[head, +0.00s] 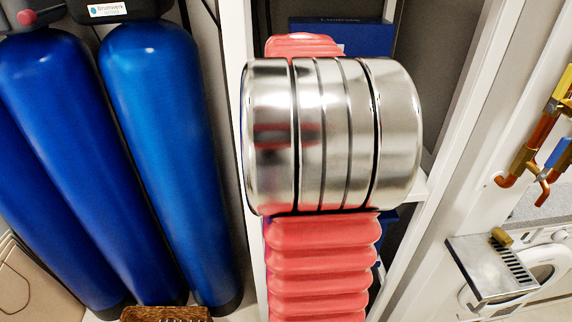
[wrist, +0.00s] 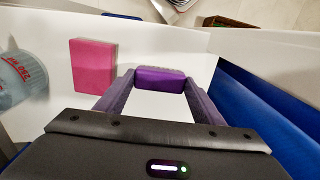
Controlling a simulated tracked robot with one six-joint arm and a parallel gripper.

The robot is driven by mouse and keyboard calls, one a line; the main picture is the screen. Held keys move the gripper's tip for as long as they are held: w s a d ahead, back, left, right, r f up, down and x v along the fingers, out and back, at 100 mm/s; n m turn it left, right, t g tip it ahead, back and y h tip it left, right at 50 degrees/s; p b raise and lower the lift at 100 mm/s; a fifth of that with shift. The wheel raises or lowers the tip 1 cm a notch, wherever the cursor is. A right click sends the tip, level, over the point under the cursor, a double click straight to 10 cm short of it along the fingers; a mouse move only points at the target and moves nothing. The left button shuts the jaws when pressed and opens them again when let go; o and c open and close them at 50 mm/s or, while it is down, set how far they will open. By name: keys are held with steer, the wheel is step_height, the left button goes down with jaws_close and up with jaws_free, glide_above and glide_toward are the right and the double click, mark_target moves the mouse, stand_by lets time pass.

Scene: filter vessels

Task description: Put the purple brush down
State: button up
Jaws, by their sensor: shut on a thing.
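The purple brush (wrist: 160,79) shows in the wrist view as a purple block between my fingertips. My gripper (wrist: 159,84) is shut on it, one finger at each end. The brush is over or on a white shelf board (wrist: 150,42); I cannot tell whether it touches the board. In the head view my own arm blocks the middle, and neither the brush nor the gripper shows there.
A pink block (wrist: 92,66) stands left of the brush on the white board, with a grey-blue marked container (wrist: 22,80) further left. Blue tanks (head: 160,130) stand left of the white rack (head: 440,190). A dark blue box (head: 345,36) is behind my arm.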

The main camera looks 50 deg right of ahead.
steer(key=o, duration=1.1)
step_height(320, 180, up, 12)
steer(key=shift+r, duration=0.1)
steer(key=shift+s, duration=0.15)
stand_by(0.8)
